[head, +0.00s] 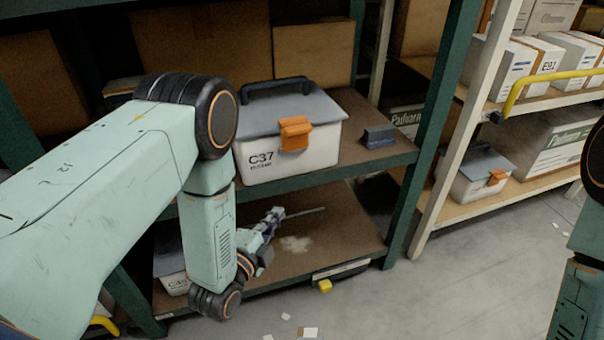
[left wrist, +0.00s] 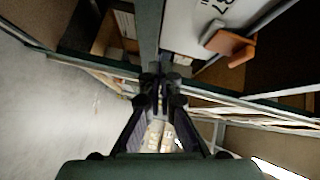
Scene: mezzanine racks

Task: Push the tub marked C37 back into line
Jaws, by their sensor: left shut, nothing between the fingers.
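The tub marked C37 (head: 316,152) stands upright on the upper shelf board (head: 362,165), close to its front edge. It is white with a grey lid, a black handle and an orange latch (head: 294,133); my left arm hides its left edge. Its latch side also shows at the upper right of the left wrist view (left wrist: 193,25). My left gripper (head: 273,217) is shut and empty, below the tub and in front of the lower shelf, not touching the tub. In the left wrist view its fingertips (left wrist: 160,88) meet. My right arm shows at the right edge; its gripper is out of view.
A dark blue-grey block (head: 378,137) sits right of the tub. Cardboard boxes (head: 312,52) stand behind it. Another tub (head: 172,282) is low at left. A green upright (head: 432,130) bounds the bay at right. The floor (head: 400,300) has paper scraps.

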